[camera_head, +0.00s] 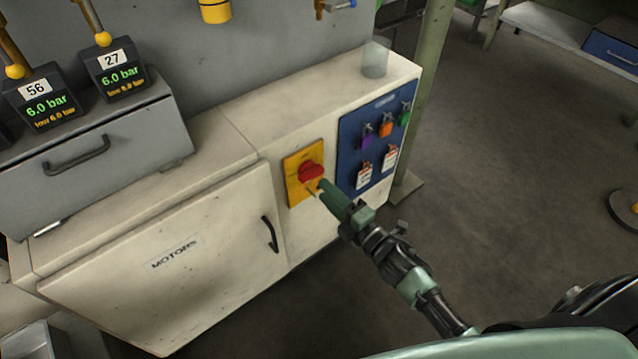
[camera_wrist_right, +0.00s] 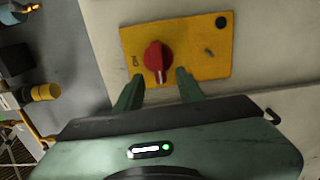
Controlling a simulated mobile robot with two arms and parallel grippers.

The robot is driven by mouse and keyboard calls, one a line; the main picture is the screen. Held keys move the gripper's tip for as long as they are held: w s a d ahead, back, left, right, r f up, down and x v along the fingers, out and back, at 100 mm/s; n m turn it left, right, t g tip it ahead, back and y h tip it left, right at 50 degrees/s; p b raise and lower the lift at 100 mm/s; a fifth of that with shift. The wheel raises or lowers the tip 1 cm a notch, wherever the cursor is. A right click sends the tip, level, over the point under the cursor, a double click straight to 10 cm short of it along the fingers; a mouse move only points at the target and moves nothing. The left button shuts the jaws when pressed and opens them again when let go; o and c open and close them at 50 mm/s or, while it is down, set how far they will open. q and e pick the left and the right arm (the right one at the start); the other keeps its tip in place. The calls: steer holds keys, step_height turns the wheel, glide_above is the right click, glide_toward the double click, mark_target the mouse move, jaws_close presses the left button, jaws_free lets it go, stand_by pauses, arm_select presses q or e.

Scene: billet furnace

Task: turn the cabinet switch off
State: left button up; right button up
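The cabinet switch is a red rotary knob (camera_head: 311,172) on a yellow plate (camera_head: 291,186) on the front of the cream cabinet (camera_head: 225,195). It also shows in the right wrist view as a red knob (camera_wrist_right: 157,58) on its yellow plate (camera_wrist_right: 200,44). My right gripper (camera_head: 326,188) points at the knob from the lower right. In the right wrist view my right gripper (camera_wrist_right: 156,86) is open, with one finger on each side of the knob's lower end. Contact between fingers and knob cannot be told. My left gripper is not in view.
A blue board (camera_head: 372,140) with coloured padlocks and tags is right of the switch. A door labelled MOTORS with a black handle (camera_head: 270,234) is to the left. A clear cup (camera_head: 375,59) stands on the cabinet top. The floor (camera_head: 490,180) to the right is open.

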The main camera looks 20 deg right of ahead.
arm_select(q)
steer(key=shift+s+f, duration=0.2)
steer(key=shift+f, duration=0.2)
arm_select(e)
steer(key=v, duration=0.3)
